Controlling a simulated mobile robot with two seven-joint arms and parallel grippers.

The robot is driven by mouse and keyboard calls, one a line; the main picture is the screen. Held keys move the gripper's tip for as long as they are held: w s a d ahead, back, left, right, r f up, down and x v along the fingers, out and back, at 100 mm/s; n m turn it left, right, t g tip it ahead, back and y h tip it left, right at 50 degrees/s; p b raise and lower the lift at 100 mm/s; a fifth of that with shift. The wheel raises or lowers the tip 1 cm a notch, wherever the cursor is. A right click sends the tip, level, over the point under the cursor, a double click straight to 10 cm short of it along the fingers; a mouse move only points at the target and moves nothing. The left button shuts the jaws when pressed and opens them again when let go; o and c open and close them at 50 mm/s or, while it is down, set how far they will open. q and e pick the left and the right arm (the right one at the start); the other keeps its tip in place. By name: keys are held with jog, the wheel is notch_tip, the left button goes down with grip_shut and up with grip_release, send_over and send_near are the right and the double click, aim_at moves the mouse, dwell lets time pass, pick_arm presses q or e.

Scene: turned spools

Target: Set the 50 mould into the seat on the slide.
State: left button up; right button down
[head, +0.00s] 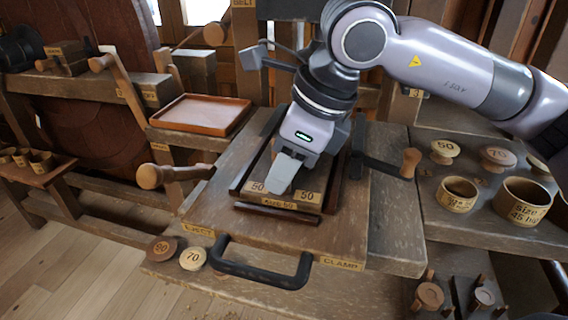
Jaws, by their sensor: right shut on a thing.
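My right gripper (287,170) reaches down over the middle of the wooden slide (215,207). It is shut on the 50 mould (307,196), a pale brown piece with "50" on both sides of the finger and a size label in front. The mould is low between the dark rails (248,165) on the slide, where the seat is. My gripper hides the mould's middle and back and most of the seat. I cannot tell whether the mould is fully down in it. My left gripper is not in view.
A black handle (262,279) stands at the slide's front, between EJECT and CLAMP labels. A wooden-knobbed lever (411,163) is on the right and another knob (150,176) on the left. An empty tray (201,114) is behind left. Round wooden cups (457,194) stand on the right shelf.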

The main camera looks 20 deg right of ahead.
jog(key=shift+r, duration=0.1)
jog(key=shift+f+b, duration=0.35)
jog(key=shift+b, duration=0.1)
jog(key=c, duration=0.8)
grip_release()
jog(key=shift+c, duration=0.2)
jog(key=shift+r+p, duration=0.5)
jog(key=shift+p, duration=0.05)
jog(key=v, duration=1.1)
jog(key=shift+d+r, duration=0.15)
jog(key=shift+r, duration=0.15)
jog(key=shift+s, duration=0.15)
